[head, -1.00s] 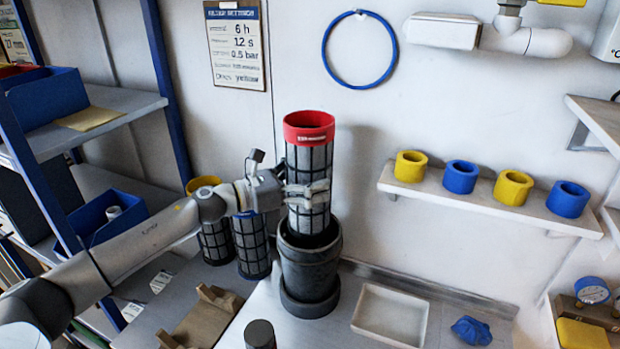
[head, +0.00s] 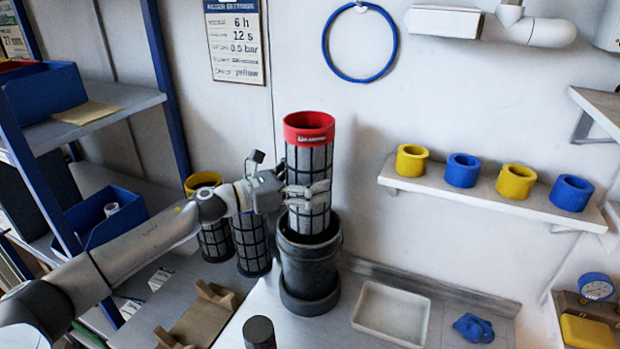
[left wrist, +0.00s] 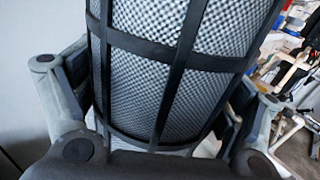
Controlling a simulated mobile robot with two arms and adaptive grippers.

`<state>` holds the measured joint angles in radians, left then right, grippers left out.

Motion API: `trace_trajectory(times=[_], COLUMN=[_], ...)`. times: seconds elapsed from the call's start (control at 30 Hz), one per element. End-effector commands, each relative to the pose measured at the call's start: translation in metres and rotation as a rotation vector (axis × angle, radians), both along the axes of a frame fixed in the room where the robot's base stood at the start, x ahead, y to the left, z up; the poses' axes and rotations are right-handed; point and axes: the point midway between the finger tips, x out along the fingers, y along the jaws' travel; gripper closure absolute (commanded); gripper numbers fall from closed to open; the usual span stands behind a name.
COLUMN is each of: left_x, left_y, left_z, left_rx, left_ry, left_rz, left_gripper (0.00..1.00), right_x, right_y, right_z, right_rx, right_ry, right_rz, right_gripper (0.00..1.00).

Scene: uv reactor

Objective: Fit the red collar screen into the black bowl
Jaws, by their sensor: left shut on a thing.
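The red collar screen (head: 309,160) is a tall grey mesh cylinder in a black cage with a red ring on top. It stands upright with its lower end inside the mouth of the black bowl (head: 310,272). How deep it reaches inside is hidden by the bowl's wall. My left gripper (head: 307,194) is shut on the screen's side, a little above the bowl's rim. In the left wrist view the mesh (left wrist: 180,70) fills the space between the two fingers. My right gripper is in neither view.
Screens with a yellow collar (head: 203,181) and a blue band (head: 250,240) stand left of the bowl. A white tray (head: 391,312) and a blue cloth (head: 473,327) lie to the right. A wooden cradle (head: 206,315) lies front left. A wall shelf (head: 480,192) holds yellow and blue rings.

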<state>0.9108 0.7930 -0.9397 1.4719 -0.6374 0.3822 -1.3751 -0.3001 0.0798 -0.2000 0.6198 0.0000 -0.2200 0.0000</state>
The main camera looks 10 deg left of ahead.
Motion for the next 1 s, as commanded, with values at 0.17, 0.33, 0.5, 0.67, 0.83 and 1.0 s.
trace_trajectory(times=[0.17,0.33,0.5,0.67,0.83,1.0], left_x=[0.000,0.000,0.000,0.000,0.000,0.000], left_y=[0.000,0.000,0.000,0.000,0.000,0.000], left_z=[-0.005,-0.009,-0.013,-0.017,-0.022,-0.026], left_rx=[-0.002,-0.002,0.000,-0.001,-0.001,-0.001], left_ry=[-0.001,-0.001,-0.001,-0.002,-0.002,-0.002], left_rz=[0.000,0.000,0.000,0.000,0.000,0.000], left_gripper=[0.47,0.47,0.47,0.47,0.47,0.47], right_x=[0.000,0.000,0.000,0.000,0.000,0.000], right_y=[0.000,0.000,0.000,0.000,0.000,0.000], right_z=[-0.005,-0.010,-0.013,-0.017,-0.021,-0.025], right_rx=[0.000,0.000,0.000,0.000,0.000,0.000], right_ry=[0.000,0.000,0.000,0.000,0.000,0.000], right_rz=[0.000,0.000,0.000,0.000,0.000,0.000], right_gripper=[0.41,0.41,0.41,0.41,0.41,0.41])
